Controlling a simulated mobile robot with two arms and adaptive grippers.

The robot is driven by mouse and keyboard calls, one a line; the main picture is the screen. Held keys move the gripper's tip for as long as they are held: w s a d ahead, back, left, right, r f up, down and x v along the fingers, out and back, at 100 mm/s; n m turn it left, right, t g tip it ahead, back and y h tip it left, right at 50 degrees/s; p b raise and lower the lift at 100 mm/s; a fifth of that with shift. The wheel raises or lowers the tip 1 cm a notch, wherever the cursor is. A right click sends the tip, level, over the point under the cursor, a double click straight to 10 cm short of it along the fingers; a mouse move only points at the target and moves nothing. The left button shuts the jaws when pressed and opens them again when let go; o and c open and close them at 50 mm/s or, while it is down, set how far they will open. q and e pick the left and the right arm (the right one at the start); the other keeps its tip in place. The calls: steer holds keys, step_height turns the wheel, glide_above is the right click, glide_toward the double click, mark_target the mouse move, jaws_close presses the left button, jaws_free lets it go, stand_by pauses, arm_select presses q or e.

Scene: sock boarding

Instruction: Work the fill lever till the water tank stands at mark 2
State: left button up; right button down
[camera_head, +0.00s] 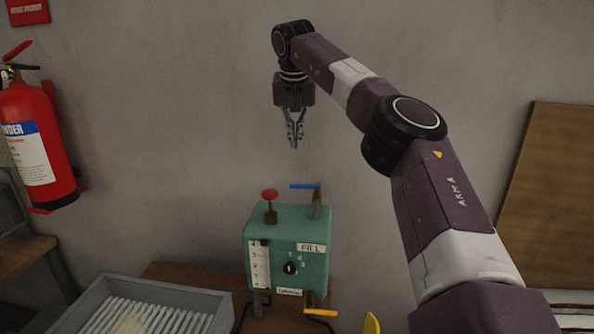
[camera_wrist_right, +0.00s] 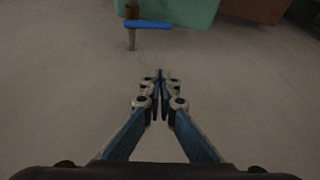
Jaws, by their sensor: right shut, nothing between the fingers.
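A green tank box (camera_head: 310,250) labelled FILL stands on a brown table. A white gauge strip (camera_head: 260,265) with marks is on its left front; the level is too small to read. A lever with a blue handle (camera_head: 305,186) stands at its top right; the blue handle (camera_wrist_right: 147,25) also shows in the right wrist view, beyond the fingertips. A red knob (camera_head: 269,195) is on top at the left, and a black dial (camera_head: 290,268) is on the front. My right gripper (camera_head: 295,143) is shut and empty, above the box and apart from the lever. My left gripper is out of view.
A yellow handle (camera_head: 320,312) sticks out low at the box's right. A grey ribbed tray (camera_head: 225,315) is at the front left. A red fire extinguisher (camera_head: 38,140) hangs on the left wall. The space around the gripper is clear.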

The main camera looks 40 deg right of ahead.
mark_target(296, 167)
steer(key=p+x, duration=0.1)
steer(key=x, duration=0.8)
steer(key=shift+d+f+p, duration=0.1)
steer(key=shift+f+p, duration=0.15)
steer(key=shift+p, duration=0.05)
steer(key=shift+f, duration=0.25)
steer(key=shift+s+a+f, duration=0.1)
steer(key=shift+s+a, duration=0.85)
steer(key=shift+s, duration=0.05)
steer(key=shift+s+a+f, duration=0.2)
steer(key=shift+s+a, duration=0.1)
steer(key=shift+a, duration=0.1)
steer(key=shift+s+a+n+p, duration=0.15)
steer(key=shift+n+p, duration=0.15)
steer(key=shift+p, duration=0.15)
